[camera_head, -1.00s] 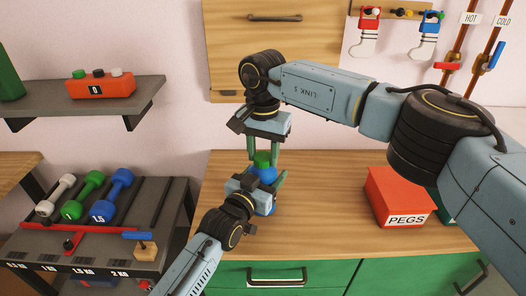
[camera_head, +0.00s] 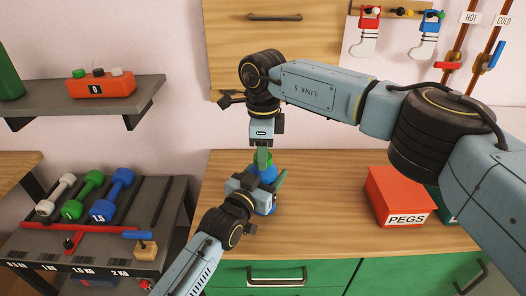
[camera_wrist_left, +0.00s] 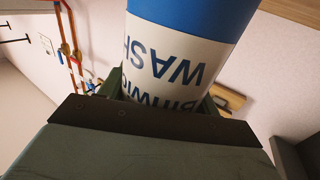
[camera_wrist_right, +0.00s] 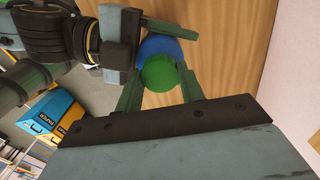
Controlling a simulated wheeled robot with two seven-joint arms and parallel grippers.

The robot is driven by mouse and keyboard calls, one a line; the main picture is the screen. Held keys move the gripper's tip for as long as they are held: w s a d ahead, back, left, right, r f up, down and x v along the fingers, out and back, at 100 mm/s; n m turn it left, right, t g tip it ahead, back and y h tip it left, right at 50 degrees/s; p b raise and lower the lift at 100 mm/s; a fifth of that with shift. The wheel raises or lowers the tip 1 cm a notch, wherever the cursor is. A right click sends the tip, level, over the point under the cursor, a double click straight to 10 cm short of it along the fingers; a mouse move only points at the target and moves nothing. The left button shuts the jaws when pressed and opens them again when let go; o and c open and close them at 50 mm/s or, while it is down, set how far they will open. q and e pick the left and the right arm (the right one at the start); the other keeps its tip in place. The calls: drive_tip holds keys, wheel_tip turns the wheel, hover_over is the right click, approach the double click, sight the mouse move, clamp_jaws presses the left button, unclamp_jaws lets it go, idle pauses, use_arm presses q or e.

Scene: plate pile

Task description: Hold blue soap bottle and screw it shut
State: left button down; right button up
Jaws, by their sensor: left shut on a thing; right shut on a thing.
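The blue soap bottle (camera_head: 268,174) stands on the wooden counter, mostly hidden behind my left gripper. In the left wrist view its white label with "WASH" lettering (camera_wrist_left: 170,60) shows, upside down, below a blue upper part. My left gripper (camera_head: 268,188) is shut around the bottle's body from the front. The green cap (camera_wrist_right: 160,73) sits on top of the bottle, above its blue shoulder (camera_wrist_right: 160,45). My right gripper (camera_head: 263,158) points straight down from above and is shut on the green cap. In the head view its fingers partly hide the cap.
The wooden counter (camera_head: 320,215) has free room right of the bottle. A red PEGS box (camera_head: 398,198) stands farther right. A dumbbell rack (camera_head: 110,235) is at the left, below a grey shelf (camera_head: 85,102). A wooden cabinet door (camera_head: 265,40) is behind my right gripper.

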drive_tip(key=m, duration=0.5)
drive_tip(key=shift+m, duration=0.3)
drive_tip(key=m, duration=0.3)
drive_tip(key=shift+m, duration=0.3)
drive_tip(key=m, duration=0.3)
drive_tip(key=shift+m, duration=0.3)
drive_tip(key=m, duration=0.3)
drive_tip(key=shift+m, duration=0.4)
drive_tip(key=o, duration=1.1)
drive_tip(key=shift+r, duration=2.2)
